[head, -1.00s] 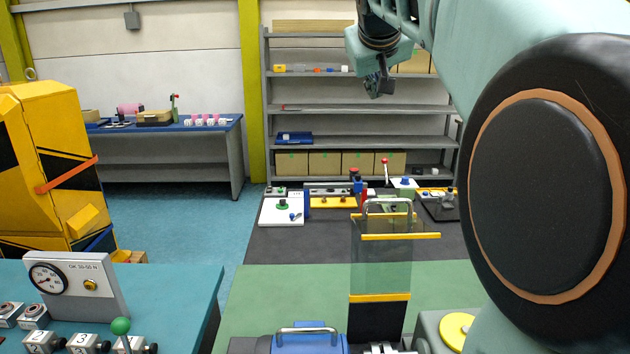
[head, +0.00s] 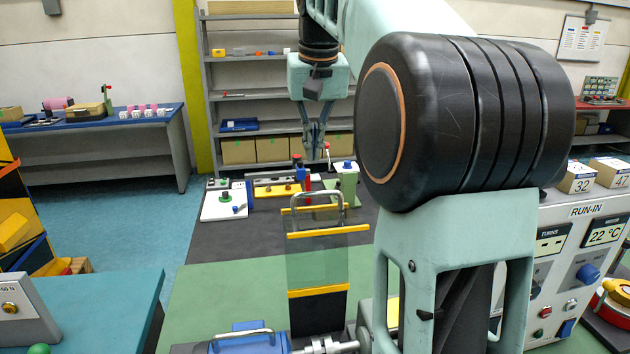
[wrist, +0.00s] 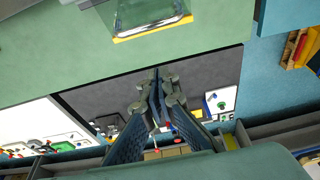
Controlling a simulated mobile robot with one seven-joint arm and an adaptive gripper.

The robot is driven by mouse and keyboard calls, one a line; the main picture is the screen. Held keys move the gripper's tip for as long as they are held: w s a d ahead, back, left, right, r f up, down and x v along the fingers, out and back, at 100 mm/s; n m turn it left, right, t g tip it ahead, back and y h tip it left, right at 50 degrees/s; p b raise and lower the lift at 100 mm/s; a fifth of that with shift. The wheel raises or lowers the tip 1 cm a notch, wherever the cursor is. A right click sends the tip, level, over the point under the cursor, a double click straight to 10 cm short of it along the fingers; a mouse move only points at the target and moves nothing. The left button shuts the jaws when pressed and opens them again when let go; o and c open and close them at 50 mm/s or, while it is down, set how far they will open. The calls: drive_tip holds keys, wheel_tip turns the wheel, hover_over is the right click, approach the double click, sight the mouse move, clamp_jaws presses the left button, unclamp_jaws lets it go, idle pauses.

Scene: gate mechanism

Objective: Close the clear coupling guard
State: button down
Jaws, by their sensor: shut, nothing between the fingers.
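The clear coupling guard (head: 316,264) stands raised in the head view, a see-through panel with yellow edge strips and a grey bar handle (head: 318,196) at its top. Part of it also shows at the top of the wrist view (wrist: 148,14). Below it are a blue motor housing (head: 245,342) and a metal shaft coupling (head: 330,346), cut off by the frame's bottom. My gripper (head: 314,152) points down, shut and empty, appearing above the guard's handle and apart from it. Its closed fingers also show in the wrist view (wrist: 157,80).
A run-in panel (head: 585,240) with displays and knobs stands at the right. A teal bench (head: 90,305) is at the lower left. A white board (head: 225,205) and other fixtures lie on the dark floor behind the guard. Shelves (head: 265,110) stand at the back.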

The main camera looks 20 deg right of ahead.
sight(316, 209)
drive_tip(key=f, duration=0.2)
drive_tip(key=s+f, duration=0.1)
drive_tip(key=f, duration=0.3)
drive_tip(key=shift+s+a, duration=0.15)
drive_tip(key=shift+s, duration=0.15)
drive_tip(key=shift+s+f, duration=0.15)
drive_tip(key=shift+s, duration=0.1)
